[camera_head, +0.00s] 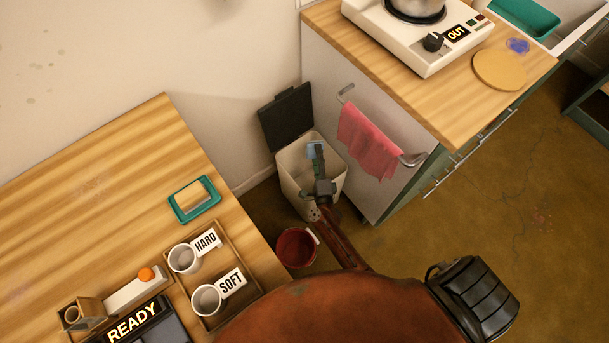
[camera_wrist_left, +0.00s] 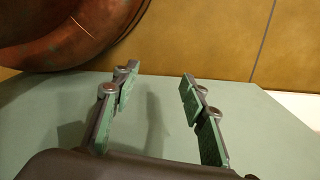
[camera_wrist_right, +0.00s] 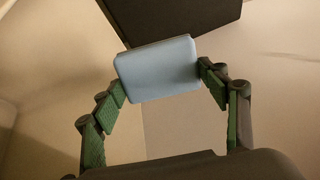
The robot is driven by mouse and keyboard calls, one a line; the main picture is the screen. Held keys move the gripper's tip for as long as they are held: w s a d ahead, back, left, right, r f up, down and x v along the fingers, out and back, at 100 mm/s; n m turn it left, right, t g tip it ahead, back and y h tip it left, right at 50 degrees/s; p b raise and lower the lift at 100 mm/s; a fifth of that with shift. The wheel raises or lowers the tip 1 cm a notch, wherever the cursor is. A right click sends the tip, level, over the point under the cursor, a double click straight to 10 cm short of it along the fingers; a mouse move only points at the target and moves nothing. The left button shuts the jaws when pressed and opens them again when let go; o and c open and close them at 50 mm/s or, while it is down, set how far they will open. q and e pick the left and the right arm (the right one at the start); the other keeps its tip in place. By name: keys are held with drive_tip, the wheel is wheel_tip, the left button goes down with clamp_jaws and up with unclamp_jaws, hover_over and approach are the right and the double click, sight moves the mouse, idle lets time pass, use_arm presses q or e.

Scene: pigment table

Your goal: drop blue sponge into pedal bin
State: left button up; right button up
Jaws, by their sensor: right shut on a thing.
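The light blue sponge (camera_wrist_right: 158,69) is held between the fingertips of my right gripper (camera_wrist_right: 160,80) in the right wrist view. In the head view the sponge (camera_head: 311,151) shows beside my right gripper (camera_head: 318,158), over the opening of the cream pedal bin (camera_head: 298,200). The bin's dark lid (camera_head: 287,117) stands open at the back. How far inside the rim the sponge sits is hard to tell. My left gripper (camera_wrist_left: 155,105) is open and empty in the left wrist view, above a flat green surface, and out of the head view.
A red bucket (camera_head: 296,248) stands in front of the bin. A counter with a pink towel (camera_head: 368,143) on a rail is close on its right. The wooden table (camera_head: 110,170) at left holds a teal dish (camera_head: 195,212) and white cups (camera_head: 184,258).

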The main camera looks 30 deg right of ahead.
drive_tip(key=o, duration=1.3)
drive_tip(key=shift+s, duration=0.1)
